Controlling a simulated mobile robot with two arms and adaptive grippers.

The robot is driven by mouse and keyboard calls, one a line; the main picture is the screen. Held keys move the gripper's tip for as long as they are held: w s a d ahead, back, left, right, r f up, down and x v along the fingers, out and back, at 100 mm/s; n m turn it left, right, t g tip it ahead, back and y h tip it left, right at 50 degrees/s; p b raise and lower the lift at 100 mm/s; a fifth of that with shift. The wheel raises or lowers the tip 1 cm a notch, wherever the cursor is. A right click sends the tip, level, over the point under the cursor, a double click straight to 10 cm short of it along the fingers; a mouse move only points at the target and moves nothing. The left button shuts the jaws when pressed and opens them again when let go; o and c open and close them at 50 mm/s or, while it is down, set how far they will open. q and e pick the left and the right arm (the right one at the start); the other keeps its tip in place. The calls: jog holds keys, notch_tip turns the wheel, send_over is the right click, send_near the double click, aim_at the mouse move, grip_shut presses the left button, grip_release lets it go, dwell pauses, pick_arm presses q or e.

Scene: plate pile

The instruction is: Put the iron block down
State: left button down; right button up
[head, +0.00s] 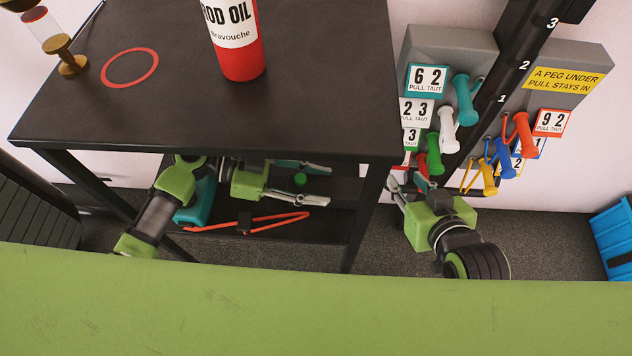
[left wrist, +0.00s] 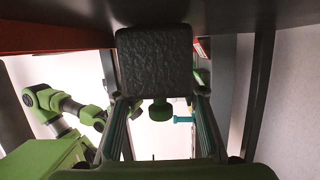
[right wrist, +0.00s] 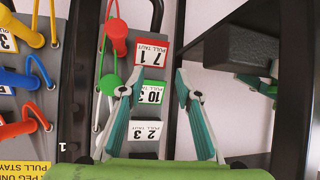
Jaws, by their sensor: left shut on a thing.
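The iron block (left wrist: 153,62) is a dark, rough-faced block between the fingers of my left gripper (left wrist: 157,105) in the left wrist view. It also shows at the upper right of the right wrist view (right wrist: 240,47), with the left gripper's fingers beside it. In the head view my left gripper (head: 318,184) reaches in below the table top; I cannot make out the block there. Whether the block touches the shelf, I cannot tell. My right gripper (head: 408,186) is open and empty near the hanging handles; its parted fingers show in the right wrist view (right wrist: 155,90).
The dark table (head: 300,110) overhangs my left arm, with a lower shelf (head: 330,222) beneath. A red-and-white bottle (head: 240,55), a red ring (head: 130,68) and an hourglass (head: 68,55) are on top. Coloured handles (head: 465,100) hang at right; a blue crate (head: 612,235) stands beyond.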

pick_arm(q)
jog(key=shift+s+d+f, duration=0.15)
jog(key=shift+s+f, duration=0.1)
jog(key=shift+f, duration=0.35)
dwell(0.7)
jog(key=c, duration=1.2)
grip_release()
jog(key=shift+f, duration=0.15)
jog(key=v, duration=0.7)
jog(key=shift+w+a+r, duration=0.25)
jog(key=shift+r, duration=0.25)
jog(key=shift+a+r, duration=0.3)
jog(key=shift+a, duration=0.05)
jog(key=shift+r, duration=0.1)
jog(key=shift+w, duration=0.1)
